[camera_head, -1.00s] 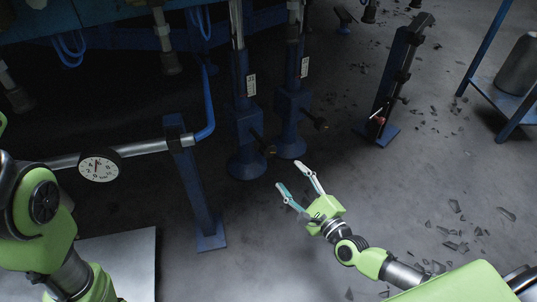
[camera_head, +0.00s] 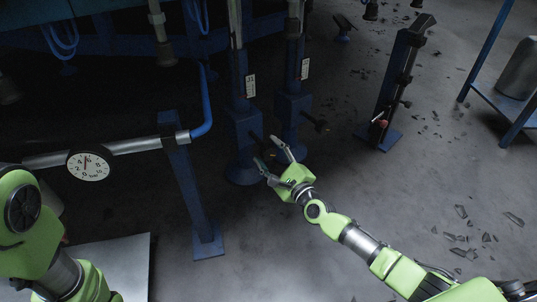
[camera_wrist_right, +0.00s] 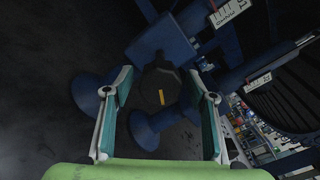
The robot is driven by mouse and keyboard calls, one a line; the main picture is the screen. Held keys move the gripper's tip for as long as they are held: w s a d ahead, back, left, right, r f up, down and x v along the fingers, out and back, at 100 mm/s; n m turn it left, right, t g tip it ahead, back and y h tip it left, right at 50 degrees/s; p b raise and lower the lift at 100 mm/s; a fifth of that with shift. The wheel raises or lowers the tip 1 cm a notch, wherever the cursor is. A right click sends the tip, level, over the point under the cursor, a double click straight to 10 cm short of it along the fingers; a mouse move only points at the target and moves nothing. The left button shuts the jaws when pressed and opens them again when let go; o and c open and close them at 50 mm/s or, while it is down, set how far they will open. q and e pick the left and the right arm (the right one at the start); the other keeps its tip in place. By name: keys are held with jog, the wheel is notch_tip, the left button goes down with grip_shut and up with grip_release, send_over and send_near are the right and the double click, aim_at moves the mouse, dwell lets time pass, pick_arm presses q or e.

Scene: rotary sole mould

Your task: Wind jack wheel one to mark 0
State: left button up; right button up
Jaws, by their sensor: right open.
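Two blue jacks stand side by side in the head view, a left jack (camera_head: 243,128) and a right jack (camera_head: 291,108), each on a round foot. Each carries a small white scale (camera_head: 250,85) that is too small to read. A dark wheel (camera_wrist_right: 160,75) with a yellow mark shows between my fingers in the wrist view. In the head view my right gripper (camera_head: 267,150) is open and empty, its fingers reaching toward the left jack's wheel, which they partly hide. The right jack's wheel (camera_head: 320,126) sticks out to the right. I cannot tell which is wheel one. My left gripper is out of view.
A round dial (camera_head: 89,165) sits on a pipe at the left, beside a blue post (camera_head: 192,200). A blue stand (camera_head: 392,95) is at the right. A blue rack (camera_head: 505,100) holds a grey cylinder (camera_head: 521,68). Dark shards lie on the open floor.

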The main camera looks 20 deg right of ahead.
jog(key=shift+c, duration=0.4)
jog(key=c, duration=1)
jog(key=shift+c, duration=0.2)
jog(key=shift+n, duration=0.3)
